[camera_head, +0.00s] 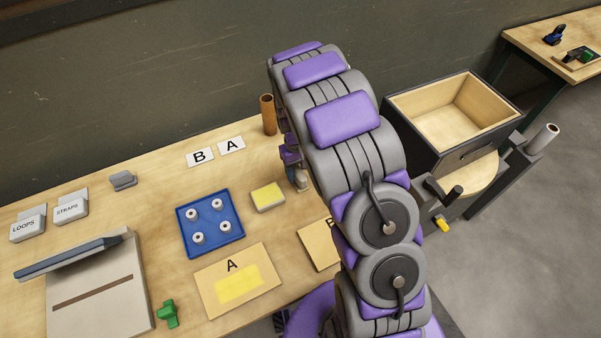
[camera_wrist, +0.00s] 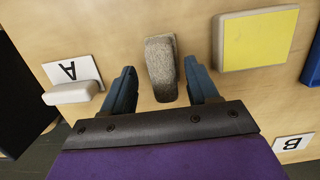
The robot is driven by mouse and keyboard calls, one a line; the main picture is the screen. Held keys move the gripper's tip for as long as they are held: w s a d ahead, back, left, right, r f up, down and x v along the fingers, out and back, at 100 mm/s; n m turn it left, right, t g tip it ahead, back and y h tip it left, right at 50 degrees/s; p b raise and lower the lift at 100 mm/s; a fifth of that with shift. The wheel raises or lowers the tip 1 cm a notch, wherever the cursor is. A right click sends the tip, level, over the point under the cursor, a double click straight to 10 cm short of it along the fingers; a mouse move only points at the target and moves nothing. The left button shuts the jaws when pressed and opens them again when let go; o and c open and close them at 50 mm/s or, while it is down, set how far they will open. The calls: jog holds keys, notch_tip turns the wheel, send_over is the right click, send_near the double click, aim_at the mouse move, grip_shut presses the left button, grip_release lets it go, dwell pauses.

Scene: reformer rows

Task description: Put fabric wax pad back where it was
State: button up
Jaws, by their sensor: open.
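A grey, rough-textured, fabric-like block, which looks like the fabric wax pad (camera_wrist: 159,58), lies on the wooden table in the wrist view. My gripper (camera_wrist: 160,66) is open, with one dark blue finger on either side of the pad and gaps showing on both sides. I cannot tell how high the fingertips are above the table. In the head view my arm covers much of the gripper area.
A yellow-topped block (camera_head: 267,196) stands beside a blue tray (camera_head: 188,236) with several white rollers. A board marked A (camera_head: 215,291) has a yellow patch. A brown cylinder (camera_head: 268,114) stands at the table's back. An open wooden box (camera_head: 452,112) is at right.

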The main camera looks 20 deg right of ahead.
aim_at(299, 167)
jog(key=r, duration=0.3)
jog(key=w+r+p, duration=0.1)
jog(key=r, duration=0.2)
jog(key=r+p, duration=0.1)
jog(key=r, duration=0.2)
jog(key=shift+w+d+r, duration=0.1)
jog(key=shift+w+r, duration=0.15)
jog(key=shift+r, duration=0.2)
